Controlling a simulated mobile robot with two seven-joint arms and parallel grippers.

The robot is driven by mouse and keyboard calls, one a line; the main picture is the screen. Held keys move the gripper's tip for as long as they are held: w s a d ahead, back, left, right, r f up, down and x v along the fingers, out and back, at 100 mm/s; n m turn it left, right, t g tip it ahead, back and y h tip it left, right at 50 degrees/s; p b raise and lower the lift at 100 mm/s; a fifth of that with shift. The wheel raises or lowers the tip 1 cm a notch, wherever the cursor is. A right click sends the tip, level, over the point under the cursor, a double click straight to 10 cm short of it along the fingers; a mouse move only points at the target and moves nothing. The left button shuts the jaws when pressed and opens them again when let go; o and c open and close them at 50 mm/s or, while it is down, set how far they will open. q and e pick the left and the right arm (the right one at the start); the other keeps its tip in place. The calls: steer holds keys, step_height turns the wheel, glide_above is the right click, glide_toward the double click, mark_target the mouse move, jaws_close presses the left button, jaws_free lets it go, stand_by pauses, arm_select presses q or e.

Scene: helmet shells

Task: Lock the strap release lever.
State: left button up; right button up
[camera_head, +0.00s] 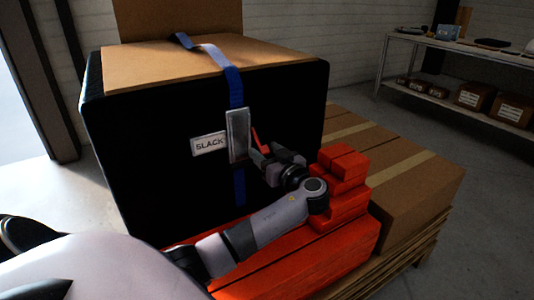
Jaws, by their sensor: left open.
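A blue strap (234,88) runs over the top and down the front of a large black box (150,150). On it sits a grey metal buckle (239,135) with a small red piece (256,138) at its right side, perhaps the release lever. A white label reading "SLACK" (209,145) is left of the buckle. My left gripper (258,158) is open, just right of the buckle's lower part, with its fingers close below the red piece. I cannot tell whether they touch. The gripper hides part of the area behind it. My right gripper is not in view.
Stepped red blocks (345,165) lie under and beside my left arm. Taped cardboard boxes (415,175) on a wooden pallet (405,262) stand to the right. A shelf (455,45) with small boxes is at the back right. Open floor lies at the far right.

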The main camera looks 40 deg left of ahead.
arm_select(q)
jaws_close()
